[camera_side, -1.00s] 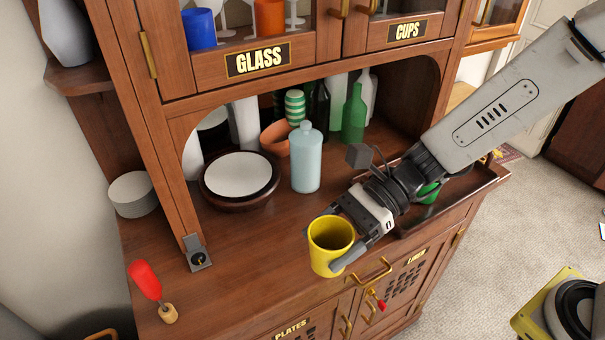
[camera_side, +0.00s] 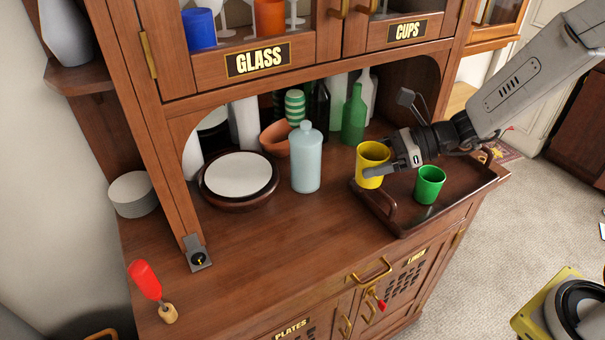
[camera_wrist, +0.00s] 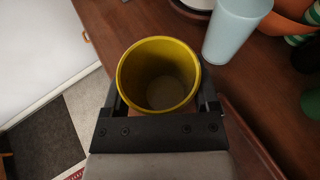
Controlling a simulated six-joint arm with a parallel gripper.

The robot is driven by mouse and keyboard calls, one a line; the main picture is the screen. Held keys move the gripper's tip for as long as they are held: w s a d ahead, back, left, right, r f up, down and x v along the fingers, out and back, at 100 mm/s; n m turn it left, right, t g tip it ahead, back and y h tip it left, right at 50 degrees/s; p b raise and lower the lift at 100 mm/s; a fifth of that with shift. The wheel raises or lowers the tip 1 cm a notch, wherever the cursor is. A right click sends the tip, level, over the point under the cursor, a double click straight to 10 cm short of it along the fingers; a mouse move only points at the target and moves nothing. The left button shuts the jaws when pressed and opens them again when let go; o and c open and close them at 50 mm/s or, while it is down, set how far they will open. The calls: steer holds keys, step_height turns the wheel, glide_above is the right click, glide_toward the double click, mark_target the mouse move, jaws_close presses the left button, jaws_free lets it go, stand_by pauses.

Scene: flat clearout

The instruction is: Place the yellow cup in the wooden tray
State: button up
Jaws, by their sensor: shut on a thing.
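The yellow cup (camera_side: 371,165) is upright in my gripper (camera_side: 383,171), which is shut on its sides. In the side view the cup overlaps the left end of the dark wooden tray (camera_side: 405,228); whether its base touches the tray I cannot tell. In the wrist view the cup (camera_wrist: 158,80) looks empty, and my gripper's fingers (camera_wrist: 160,110) lie on both sides of it. A green cup (camera_side: 429,186) stands in the tray, to the right of and nearer than the yellow cup.
A pale blue bottle (camera_side: 306,160) stands left of the tray, with a terracotta bowl (camera_side: 276,137) and green bottle (camera_side: 354,118) behind. A plate stack (camera_side: 239,176) is further left. The counter's front middle is clear.

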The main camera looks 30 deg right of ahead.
steer(key=w+d+f+m+t+h, duration=0.1)
steer(key=w+d+m+t+h, duration=0.2)
steer(key=d, duration=1.2)
steer(key=m+t+h, duration=0.3)
steer(key=m, duration=0.2)
glide_above(446, 174)
steer(key=f, duration=0.1)
steer(key=shift+h, duration=0.3)
steer(key=shift+w+a+f, duration=0.1)
steer(key=shift+f, duration=2.25)
steer(key=shift+f, duration=1.8)
steer(key=shift+f, duration=0.1)
steer(key=o, duration=1.2)
steer(key=shift+c, duration=0.2)
